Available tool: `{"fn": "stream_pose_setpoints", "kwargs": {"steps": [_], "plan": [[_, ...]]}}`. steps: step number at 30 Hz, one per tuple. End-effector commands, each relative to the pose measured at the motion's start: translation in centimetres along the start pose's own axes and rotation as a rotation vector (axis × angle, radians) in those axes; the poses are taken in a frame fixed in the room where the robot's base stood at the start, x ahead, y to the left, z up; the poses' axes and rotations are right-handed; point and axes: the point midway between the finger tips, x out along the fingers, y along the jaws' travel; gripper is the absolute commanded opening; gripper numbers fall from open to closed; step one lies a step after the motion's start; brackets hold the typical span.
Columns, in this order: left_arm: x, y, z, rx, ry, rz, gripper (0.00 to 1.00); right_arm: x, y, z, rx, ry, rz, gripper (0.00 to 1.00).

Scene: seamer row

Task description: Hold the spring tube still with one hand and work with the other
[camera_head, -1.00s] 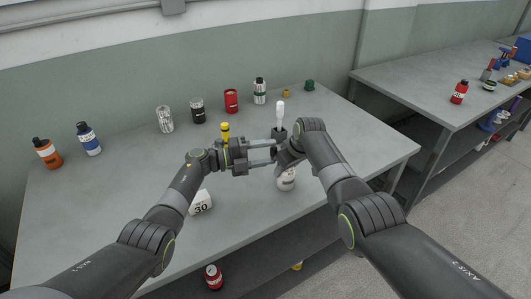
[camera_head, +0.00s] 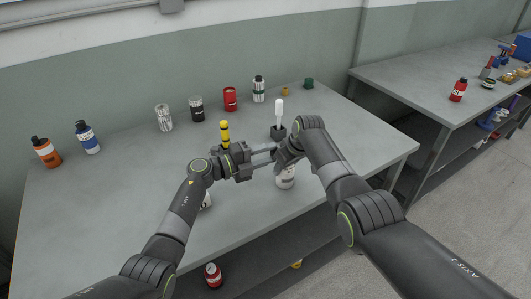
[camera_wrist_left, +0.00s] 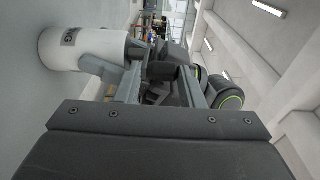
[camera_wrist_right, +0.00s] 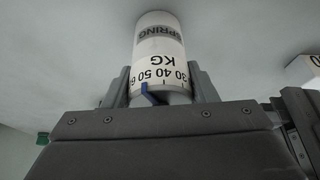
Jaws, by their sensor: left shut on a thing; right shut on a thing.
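The white spring tube (camera_head: 286,178) stands near the table's front edge, below my right gripper (camera_head: 282,155). In the right wrist view the tube (camera_wrist_right: 160,45) reads SPRING and KG, with a number scale and a blue pointer (camera_wrist_right: 150,95). My right gripper's fingers (camera_wrist_right: 162,88) are shut around its end. My left gripper (camera_head: 268,157) reaches in from the left, beside the right gripper. In the left wrist view (camera_wrist_left: 155,85) its fingers are around a dark part (camera_wrist_left: 162,70) beside the white tube (camera_wrist_left: 85,48). The dark part's shape is mostly hidden.
A yellow-topped tool (camera_head: 225,133) and a white-handled tool (camera_head: 279,112) stand behind my grippers. A white block (camera_head: 207,202) is partly behind my left arm. Several bottles and cans, including a red can (camera_head: 230,99), line the back. The table's left middle is clear.

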Motion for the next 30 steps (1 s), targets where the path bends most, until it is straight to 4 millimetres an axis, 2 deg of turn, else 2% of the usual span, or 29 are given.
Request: {"fn": "stream_pose_setpoints", "kwargs": {"steps": [15,16,20,30], "plan": [[0.18,-0.68,-0.55,0.002,-0.047,-0.016,0.12,0.15,0.04,0.14,0.006,-0.002,0.001,0.25],[0.19,-0.69,-0.56,0.002,-0.046,-0.016,0.36,0.15,0.04,0.14,0.006,-0.002,0.001,0.25],[0.18,-0.66,-0.55,0.002,-0.046,-0.015,0.52,0.16,0.01,0.15,0.006,-0.002,0.0,0.25],[0.03,-0.21,-0.44,-0.001,-0.05,-0.007,0.52,0.13,-0.12,0.07,0.004,-0.001,-0.002,0.25]]}}
